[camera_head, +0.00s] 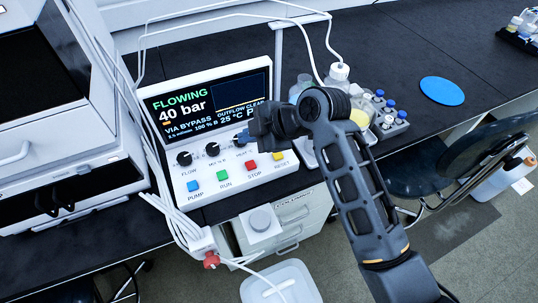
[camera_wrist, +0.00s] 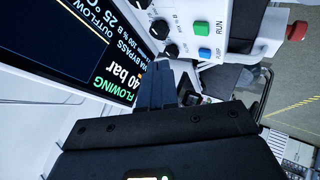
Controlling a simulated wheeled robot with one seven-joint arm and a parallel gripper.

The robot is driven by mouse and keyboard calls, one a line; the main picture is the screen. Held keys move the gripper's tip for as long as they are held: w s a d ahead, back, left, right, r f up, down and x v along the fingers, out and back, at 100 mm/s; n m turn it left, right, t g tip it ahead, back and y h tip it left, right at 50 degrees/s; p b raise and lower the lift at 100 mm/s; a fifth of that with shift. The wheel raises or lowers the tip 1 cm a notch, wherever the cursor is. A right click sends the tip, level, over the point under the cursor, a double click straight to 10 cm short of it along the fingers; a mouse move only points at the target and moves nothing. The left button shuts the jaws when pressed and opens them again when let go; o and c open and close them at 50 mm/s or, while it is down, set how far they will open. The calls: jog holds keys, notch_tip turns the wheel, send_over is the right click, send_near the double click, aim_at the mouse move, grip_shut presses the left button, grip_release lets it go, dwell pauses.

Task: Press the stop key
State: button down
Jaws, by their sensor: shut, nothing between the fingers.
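The red STOP key (camera_head: 250,166) sits on the sloped white control panel (camera_head: 178,204), between the green RUN key (camera_head: 222,175) and the yellow RESET key (camera_head: 278,156). The blue PUMP key (camera_head: 193,186) is at the far left of the row. My gripper (camera_head: 246,136) is shut and empty, over the panel's upper right, above the STOP key in the picture and covering a knob. In the wrist view my gripper (camera_wrist: 155,85) lies in front of the panel. The green key (camera_wrist: 201,28) and blue key (camera_wrist: 205,53) show there; the STOP key does not.
The screen (camera_head: 205,100) reads FLOWING, 40 bar, VIA BYPASS. Several black knobs (camera_head: 184,158) stand above the keys. Bottles and a vial rack (camera_head: 390,122) stand right of the panel. White tubes run overhead. A red knob (camera_head: 211,260) hangs below the bench edge.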

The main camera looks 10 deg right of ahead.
aim_at(254, 166)
jog(key=shift+w+d+r, duration=0.2)
jog(key=shift+w+d, duration=0.05)
jog(key=shift+d, duration=0.05)
jog(key=shift+f, duration=0.1)
jog(key=shift+f+b, duration=3.15)
jog(key=shift+f, duration=1.2)
jog(key=shift+f, duration=0.15)
jog(key=shift+f+b, duration=0.25)
jog(key=shift+b, duration=0.15)
jog(key=shift+f+b, duration=0.4)
jog(key=shift+f, duration=0.1)
jog(key=shift+r, duration=0.1)
jog(key=shift+r+p, duration=0.65)
jog(key=shift+r, duration=0.15)
